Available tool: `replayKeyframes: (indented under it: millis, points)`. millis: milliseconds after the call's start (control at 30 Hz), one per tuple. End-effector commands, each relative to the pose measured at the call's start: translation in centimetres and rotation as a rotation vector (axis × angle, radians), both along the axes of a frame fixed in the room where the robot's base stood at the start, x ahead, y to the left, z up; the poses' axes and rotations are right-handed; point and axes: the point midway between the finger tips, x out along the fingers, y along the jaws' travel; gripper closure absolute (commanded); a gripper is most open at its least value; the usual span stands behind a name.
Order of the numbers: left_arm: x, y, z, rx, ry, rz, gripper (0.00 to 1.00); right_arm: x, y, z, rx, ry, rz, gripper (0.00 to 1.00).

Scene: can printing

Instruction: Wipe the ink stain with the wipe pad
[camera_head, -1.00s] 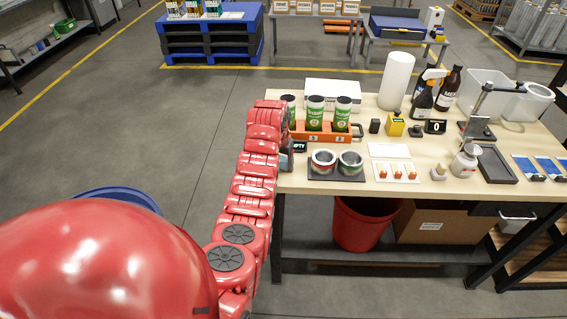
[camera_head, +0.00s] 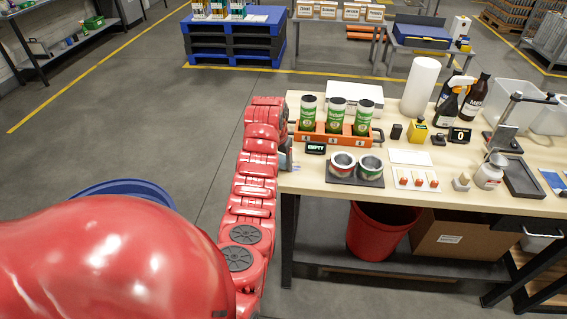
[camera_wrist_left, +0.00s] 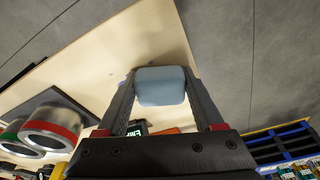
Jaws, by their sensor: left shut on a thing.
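My left gripper (camera_head: 286,153) is at the left edge of the wooden table, mostly hidden behind my red arm in the head view. In the left wrist view, its two dark fingers (camera_wrist_left: 160,88) are shut on a pale blue-grey wipe pad (camera_wrist_left: 161,80). The pad is between the fingertips, with the tabletop's edge and the grey floor behind it. I cannot tell whether the pad touches the table. My right gripper is not in view.
An orange rack (camera_head: 333,138) holds green cans beside the gripper. A small "EMPTY" display (camera_head: 315,148) stands in front of it. Two open cans (camera_head: 342,165) sit on a dark plate. Bottles, a paper roll (camera_head: 419,86) and a bin (camera_head: 376,232) are further right.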

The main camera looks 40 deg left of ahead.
Motion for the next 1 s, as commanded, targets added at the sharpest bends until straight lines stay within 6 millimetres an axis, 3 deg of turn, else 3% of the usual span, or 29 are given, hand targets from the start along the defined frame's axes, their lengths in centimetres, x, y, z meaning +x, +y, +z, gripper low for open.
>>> replayKeyframes:
  millis: [1000]
  points:
    - [3.6,-6.1,-0.3,-0.002,0.001,-0.002,1.00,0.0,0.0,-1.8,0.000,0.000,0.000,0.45]
